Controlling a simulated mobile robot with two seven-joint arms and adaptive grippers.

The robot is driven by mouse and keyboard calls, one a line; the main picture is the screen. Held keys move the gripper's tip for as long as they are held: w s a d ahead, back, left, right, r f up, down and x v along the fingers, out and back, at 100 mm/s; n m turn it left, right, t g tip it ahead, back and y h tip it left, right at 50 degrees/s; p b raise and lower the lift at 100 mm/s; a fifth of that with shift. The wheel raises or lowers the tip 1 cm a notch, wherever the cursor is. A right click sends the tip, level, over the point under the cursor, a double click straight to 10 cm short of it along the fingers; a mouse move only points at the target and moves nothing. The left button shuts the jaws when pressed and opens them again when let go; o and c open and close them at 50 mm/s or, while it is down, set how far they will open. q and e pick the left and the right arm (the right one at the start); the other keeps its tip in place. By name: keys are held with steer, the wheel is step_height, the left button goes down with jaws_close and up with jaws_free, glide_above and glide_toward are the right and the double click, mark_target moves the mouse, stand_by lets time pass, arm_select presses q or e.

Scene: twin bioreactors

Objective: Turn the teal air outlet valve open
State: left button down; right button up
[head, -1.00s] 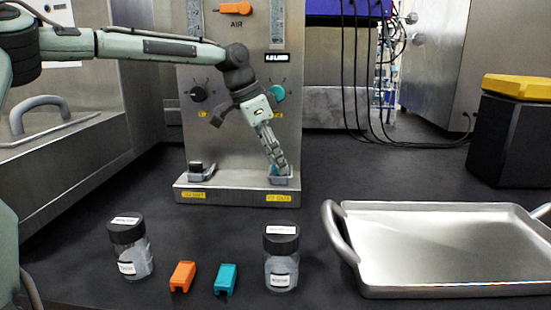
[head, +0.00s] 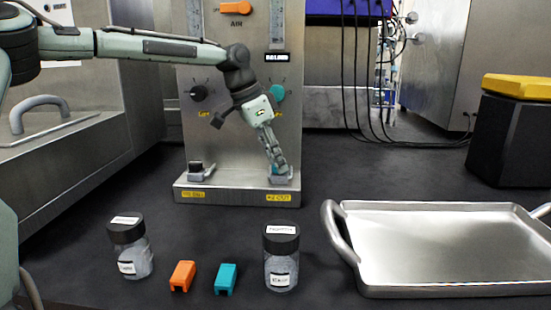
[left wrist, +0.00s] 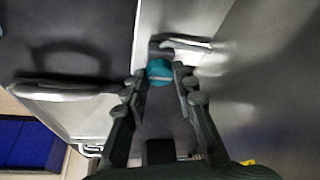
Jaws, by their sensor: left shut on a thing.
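The teal air outlet valve (left wrist: 159,70) is a small round teal part with a pale line across it, between my fingertips in the left wrist view. In the head view it sits at the right end of the metal base of the air panel (head: 240,145), mostly hidden by the fingers. My left gripper (head: 279,168) reaches down onto it and is shut on it; its fingers also show in the left wrist view (left wrist: 162,73). A matching outlet with a black valve (head: 196,168) stands at the left end of the base. My right gripper is not in view.
A teal knob (head: 277,93) and a black knob (head: 198,93) are higher on the panel.

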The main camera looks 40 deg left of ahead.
arm_select(q)
steer(key=n, duration=0.2)
steer(key=n+y, duration=0.1)
steer(key=n, duration=0.1)
steer(key=shift+d+n+t+y, duration=0.2)
steer(key=shift+n+t+y, duration=0.1)
steer(key=shift+t, duration=0.1)
steer(key=n+y, duration=0.1)
steer(key=n, duration=0.3)
steer(key=shift+d+y, duration=0.2)
steer(key=shift+y, duration=0.2)
steer(key=n, duration=0.2)
steer(key=n+y, duration=0.1)
steer(key=n, duration=0.2)
steer(key=shift+d+g+y, duration=0.15)
steer(key=shift+g+y, duration=0.15)
steer(key=shift+w+d+n+g+y, duration=0.1)
steer(key=shift+n+g+y, duration=0.15)
steer(key=shift+n, duration=0.7)
steer(key=shift+w+d+n+g+y, duration=0.1)
steer(key=shift+n+g+y, duration=0.15)
steer(key=shift+n, duration=0.7)
steer(key=c, duration=1.2)
jaws_free()
steer(key=v, duration=1.2)
steer(key=shift+f, duration=0.1)
